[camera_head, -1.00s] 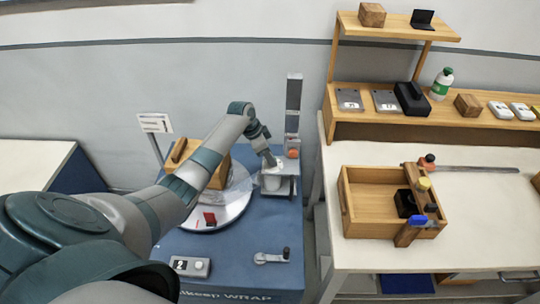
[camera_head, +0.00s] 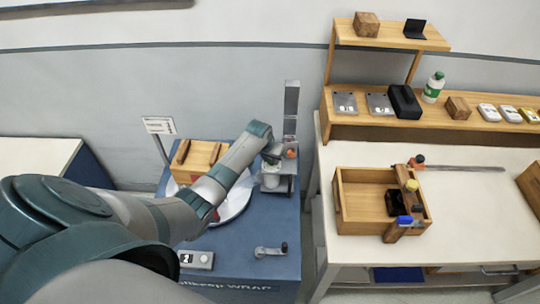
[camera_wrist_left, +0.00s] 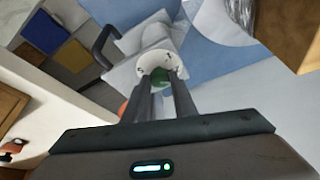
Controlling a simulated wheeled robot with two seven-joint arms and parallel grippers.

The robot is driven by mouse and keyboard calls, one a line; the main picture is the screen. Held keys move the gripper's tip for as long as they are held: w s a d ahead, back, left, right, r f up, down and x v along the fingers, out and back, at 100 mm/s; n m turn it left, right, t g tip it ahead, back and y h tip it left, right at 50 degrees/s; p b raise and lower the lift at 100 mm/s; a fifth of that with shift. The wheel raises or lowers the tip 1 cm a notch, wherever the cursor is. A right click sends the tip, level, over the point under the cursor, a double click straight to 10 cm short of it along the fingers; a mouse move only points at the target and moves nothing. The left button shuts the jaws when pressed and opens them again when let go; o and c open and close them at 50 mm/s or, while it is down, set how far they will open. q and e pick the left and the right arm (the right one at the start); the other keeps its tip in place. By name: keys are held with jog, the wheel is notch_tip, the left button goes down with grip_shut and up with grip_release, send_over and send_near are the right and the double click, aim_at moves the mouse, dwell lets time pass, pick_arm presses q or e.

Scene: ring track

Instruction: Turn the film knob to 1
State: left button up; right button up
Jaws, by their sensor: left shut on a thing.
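The film knob is a small green knob (camera_wrist_left: 160,75) on a round white dial (camera_wrist_left: 156,58) with dark marks, seen in the left wrist view. My left gripper (camera_wrist_left: 163,82) has its two fingers shut on the green knob, in front of the dial. The fingers hide part of the knob, and the marks are too small to read. In the head view my left gripper (camera_head: 272,157) is at the film carriage (camera_head: 285,184), beside the grey mast (camera_head: 291,112). The knob cannot be made out there. My right gripper is not in view.
The blue wrapping machine (camera_head: 235,262) carries a white turntable (camera_head: 236,209) with a wooden box (camera_head: 197,153), a crank lever (camera_head: 270,252) and a small switch box (camera_head: 196,260). A table with a wooden tray (camera_head: 345,213) stands to the right. A sign (camera_head: 159,125) stands behind.

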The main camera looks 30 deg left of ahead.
pick_arm(q)
jog(key=n, duration=0.1)
jog(key=n+y, duration=0.1)
jog(key=n, duration=0.1)
jog(key=shift+w+d+n+g, duration=0.1)
jog(key=shift+d+n+g, duration=0.2)
jog(key=shift+n, duration=0.1)
jog(key=n+g+y, duration=0.1)
jog(key=n, duration=0.2)
jog(key=shift+w+n, duration=0.1)
jog(key=shift+n, duration=0.2)
jog(key=n+g+y+b, duration=0.1)
jog(key=n, duration=0.2)
jog(key=shift+w+d+f+b, duration=0.1)
jog(key=shift+d+b, duration=0.05)
jog(key=shift+b, duration=0.2)
jog(key=shift+n+g+b, duration=0.5)
jog(key=shift+n+b, duration=0.2)
jog(key=shift+n, duration=0.7)
jog(key=shift+y, duration=0.3)
jog(key=o, duration=1)
jog(key=shift+o, duration=0.2)
jog(key=shift+r, duration=0.2)
